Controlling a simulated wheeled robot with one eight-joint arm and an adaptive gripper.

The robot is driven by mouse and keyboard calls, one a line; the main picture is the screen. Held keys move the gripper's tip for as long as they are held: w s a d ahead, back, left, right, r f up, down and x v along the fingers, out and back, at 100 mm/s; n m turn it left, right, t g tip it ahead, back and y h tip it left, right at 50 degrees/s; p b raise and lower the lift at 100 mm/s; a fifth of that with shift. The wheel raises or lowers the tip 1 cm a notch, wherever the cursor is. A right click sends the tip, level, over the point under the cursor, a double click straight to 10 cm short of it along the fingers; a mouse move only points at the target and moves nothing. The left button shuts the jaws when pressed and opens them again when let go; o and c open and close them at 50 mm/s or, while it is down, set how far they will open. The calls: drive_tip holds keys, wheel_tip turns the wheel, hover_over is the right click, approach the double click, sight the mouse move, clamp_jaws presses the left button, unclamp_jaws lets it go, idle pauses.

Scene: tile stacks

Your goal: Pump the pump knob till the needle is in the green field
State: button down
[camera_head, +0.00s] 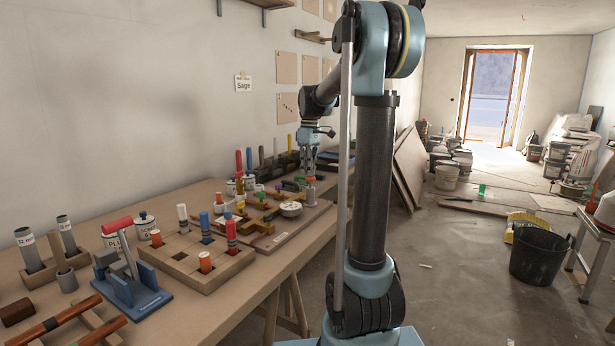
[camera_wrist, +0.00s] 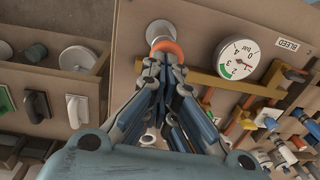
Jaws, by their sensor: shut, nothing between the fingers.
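In the head view the knob (camera_head: 310,196) stands near the board's far right edge. My gripper (camera_wrist: 167,62) is shut and empty, its fingertips right at the orange collar. In the head view my gripper (camera_head: 311,174) points down just above the knob. I cannot tell whether it touches. The round white gauge (camera_wrist: 241,60) shows a green field at its lower left. The needle is too small to read surely.
A board (camera_wrist: 131,75) carries brass pipes and several coloured valves beside the gauge, with a BLEED label (camera_wrist: 287,44). A wooden tray (camera_wrist: 72,80) of parts lies left in the wrist view. The head view shows a peg block (camera_head: 180,262) and a red-handled blue press (camera_head: 127,283).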

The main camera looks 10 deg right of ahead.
wheel_tip(320, 180, up, 12)
drive_tip(key=shift+w+d, duration=0.3)
idle(1.1)
drive_tip(key=a+r, duration=0.1)
drive_tip(key=a+r+h, duration=0.1)
drive_tip(key=r, duration=0.1)
drive_tip(key=shift+s, duration=0.35)
drive_tip(key=shift+f, duration=0.15)
drive_tip(key=f, duration=1.3)
drive_tip(key=shift+s+d+f, duration=0.1)
drive_tip(key=shift+d+f, duration=0.3)
